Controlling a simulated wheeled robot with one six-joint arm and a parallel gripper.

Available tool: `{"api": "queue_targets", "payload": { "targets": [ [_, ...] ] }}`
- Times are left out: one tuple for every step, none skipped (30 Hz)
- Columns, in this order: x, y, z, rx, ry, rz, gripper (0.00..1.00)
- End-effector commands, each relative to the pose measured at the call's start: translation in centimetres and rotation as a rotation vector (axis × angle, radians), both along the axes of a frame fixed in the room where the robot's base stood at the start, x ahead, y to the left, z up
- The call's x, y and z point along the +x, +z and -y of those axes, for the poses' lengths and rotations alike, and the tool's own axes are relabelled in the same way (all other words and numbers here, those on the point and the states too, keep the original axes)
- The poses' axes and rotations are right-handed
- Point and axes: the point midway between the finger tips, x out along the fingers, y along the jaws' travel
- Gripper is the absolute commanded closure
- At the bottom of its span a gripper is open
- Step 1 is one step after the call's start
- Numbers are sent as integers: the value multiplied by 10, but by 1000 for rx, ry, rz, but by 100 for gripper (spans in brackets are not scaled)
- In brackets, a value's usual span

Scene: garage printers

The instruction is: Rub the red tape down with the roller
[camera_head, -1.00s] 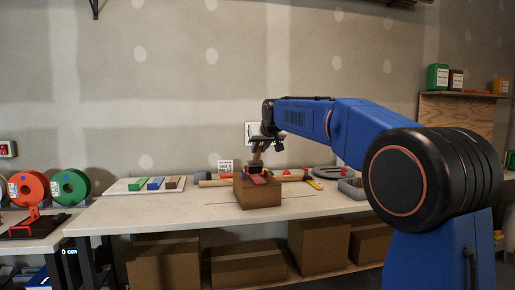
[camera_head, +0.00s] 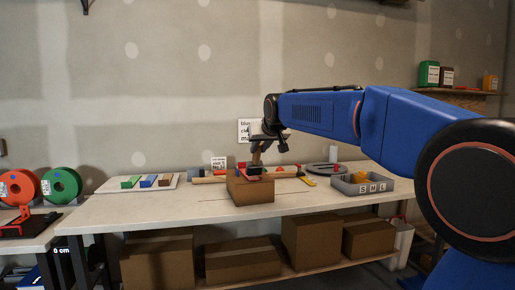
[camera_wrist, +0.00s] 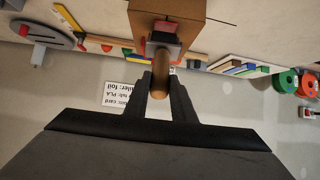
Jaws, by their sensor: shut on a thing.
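A brown cardboard box (camera_head: 250,191) stands on the workbench. Red tape (camera_wrist: 165,25) lies on its top face, and it shows in the wrist view just beyond the roller. My gripper (camera_head: 257,154) is above the box, and in the wrist view my gripper (camera_wrist: 160,82) is shut on the wooden handle of the roller (camera_wrist: 159,80). The dark roller head is down at the tape near the box's edge. It hides part of the tape, and I cannot tell whether it presses on it.
A grey tray marked S, M, L (camera_head: 362,185) stands at the right of the bench (camera_head: 130,211). A white board with coloured strips (camera_head: 113,186) lies at the left. Wooden and yellow tools lie behind the box. Orange and green spools (camera_head: 62,186) stand farther left.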

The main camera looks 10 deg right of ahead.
Motion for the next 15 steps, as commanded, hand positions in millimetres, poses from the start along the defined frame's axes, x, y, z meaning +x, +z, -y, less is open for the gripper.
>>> {"api": "queue_targets", "payload": {
  "targets": [
    [8, -1, -1, 0, 0, -1, 100],
    [11, -1, -1, 0, 0, -1, 100],
    [15, -1, -1, 0, 0, -1, 100],
    [18, -1, -1, 0, 0, -1, 100],
    [20, -1, -1, 0, 0, -1, 100],
    [24, -1, -1, 0, 0, 0, 100],
    [27, -1, -2, 0, 0, -1, 100],
    [30, -1, -2, 0, 0, 0, 100],
    [34, -1, -2, 0, 0, 0, 100],
    [37, -1, -2, 0, 0, -1, 100],
    [40, -1, -2, 0, 0, -1, 100],
    [43, -1, -3, 0, 0, -1, 100],
    [46, -1, -3, 0, 0, -1, 100],
    [49, -1, -3, 0, 0, 0, 100],
    [53, -1, -3, 0, 0, -1, 100]
  ]
}}
